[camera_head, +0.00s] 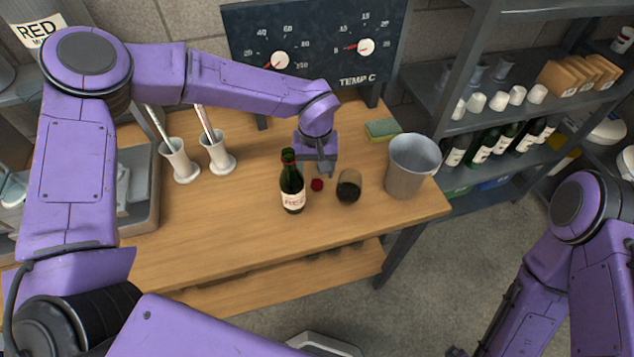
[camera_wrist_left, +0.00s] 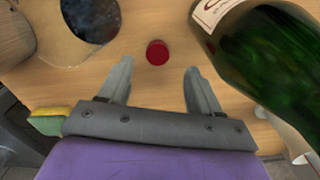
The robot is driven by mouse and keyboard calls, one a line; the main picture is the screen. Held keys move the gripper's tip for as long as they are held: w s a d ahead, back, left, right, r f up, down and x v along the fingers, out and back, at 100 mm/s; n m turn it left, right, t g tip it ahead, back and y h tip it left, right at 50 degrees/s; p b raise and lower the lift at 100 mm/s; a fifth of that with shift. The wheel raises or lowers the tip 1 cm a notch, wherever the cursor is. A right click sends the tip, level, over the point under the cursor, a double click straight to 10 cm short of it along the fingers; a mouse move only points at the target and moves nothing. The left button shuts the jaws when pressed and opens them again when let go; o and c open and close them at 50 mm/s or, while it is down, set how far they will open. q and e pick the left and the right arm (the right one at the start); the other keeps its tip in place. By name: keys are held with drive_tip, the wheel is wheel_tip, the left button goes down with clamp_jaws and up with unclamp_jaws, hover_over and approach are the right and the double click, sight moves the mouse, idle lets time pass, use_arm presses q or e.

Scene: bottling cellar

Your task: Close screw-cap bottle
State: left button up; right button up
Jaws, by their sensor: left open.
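A dark green wine bottle (camera_head: 292,186) with a white "RED" label stands upright on the wooden table; it also fills the right side of the left wrist view (camera_wrist_left: 275,60). A small red screw cap (camera_head: 317,185) lies on the table just right of the bottle. In the left wrist view the cap (camera_wrist_left: 157,52) sits beyond and between the fingertips, apart from both. My left gripper (camera_head: 325,171) is open and empty, pointing down close to the cap and the bottle. My right arm shows at the right edge, but its gripper is out of view.
A glass of dark wine (camera_head: 348,187) stands right of the cap, with a grey bucket (camera_head: 411,166) farther right. A yellow-green sponge (camera_head: 382,129) lies behind. Two white cylinders (camera_head: 179,161) with instruments stand left. The table front (camera_head: 230,230) is clear.

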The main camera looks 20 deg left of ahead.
sight(317, 182)
use_arm(q)
wheel_tip(317, 182, down, 4)
drive_tip(key=shift+w+d+f+p, duration=0.15)
drive_tip(key=shift+f+p, duration=0.05)
drive_tip(key=shift+p, duration=0.15)
drive_tip(key=c, duration=1.1)
wheel_tip(317, 182, up, 10)
drive_tip(key=b, duration=0.1)
drive_tip(key=shift+r, duration=0.1)
